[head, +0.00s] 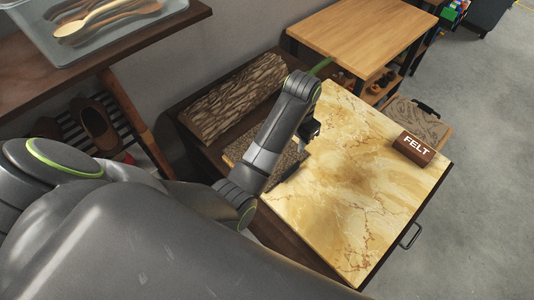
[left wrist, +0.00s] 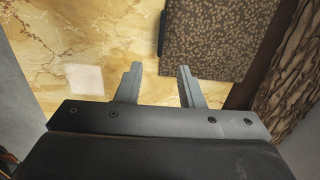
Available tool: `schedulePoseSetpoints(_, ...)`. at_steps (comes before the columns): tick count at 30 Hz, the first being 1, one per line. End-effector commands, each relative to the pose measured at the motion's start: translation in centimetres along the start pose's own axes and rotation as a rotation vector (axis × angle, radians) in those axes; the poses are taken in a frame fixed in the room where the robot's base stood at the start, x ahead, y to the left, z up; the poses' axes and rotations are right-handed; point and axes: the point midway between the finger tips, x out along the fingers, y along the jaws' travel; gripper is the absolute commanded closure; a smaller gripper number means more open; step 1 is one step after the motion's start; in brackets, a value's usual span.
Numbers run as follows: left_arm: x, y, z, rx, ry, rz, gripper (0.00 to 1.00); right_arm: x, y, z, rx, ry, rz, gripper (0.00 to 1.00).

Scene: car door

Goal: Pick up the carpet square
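The carpet square, brown and speckled, lies flat at the left edge of the marble-topped surface (head: 350,190) in the head view, partly hidden by my left arm. In the left wrist view the carpet square (left wrist: 215,40) fills the upper middle, with a dark bar (left wrist: 161,33) along its left edge. My left gripper (head: 311,130) is over the marble beside the carpet square. In the left wrist view its two fingers (left wrist: 159,72) are apart with nothing between them. My right gripper does not show.
A block marked FELT (head: 413,149) stands on the marble's right side. A bark-textured piece (head: 236,98) lies behind the carpet square. A wooden table (head: 362,38) is at the back. A tray of wooden spoons (head: 100,28) sits on a shelf at upper left. The marble's middle is clear.

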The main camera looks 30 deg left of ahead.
Motion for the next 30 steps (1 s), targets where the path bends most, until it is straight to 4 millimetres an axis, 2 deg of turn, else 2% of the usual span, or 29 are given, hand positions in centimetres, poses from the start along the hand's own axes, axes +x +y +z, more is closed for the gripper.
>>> schedulePoseSetpoints(3,0.3,0.2,-0.5,0.011,-0.009,0.001,0.65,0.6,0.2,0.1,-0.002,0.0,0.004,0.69)
schedulePoseSetpoints(8,2.6,0.2,-0.5,0.011,-0.008,0.0,0.65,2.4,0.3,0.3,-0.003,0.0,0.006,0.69)
schedulePoseSetpoints(12,4.9,0.2,-0.3,0.01,-0.014,0.002,0.65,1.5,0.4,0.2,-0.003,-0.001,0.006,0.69)
schedulePoseSetpoints(18,9.1,0.2,-0.3,0.01,-0.012,0.001,0.65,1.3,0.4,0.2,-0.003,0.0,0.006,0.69)
schedulePoseSetpoints(21,10.6,0.2,-0.4,0.011,-0.009,0.0,0.65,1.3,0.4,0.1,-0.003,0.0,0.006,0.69)
schedulePoseSetpoints(30,12.4,0.1,-0.4,0.01,-0.008,0.0,0.65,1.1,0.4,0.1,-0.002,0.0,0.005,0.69)
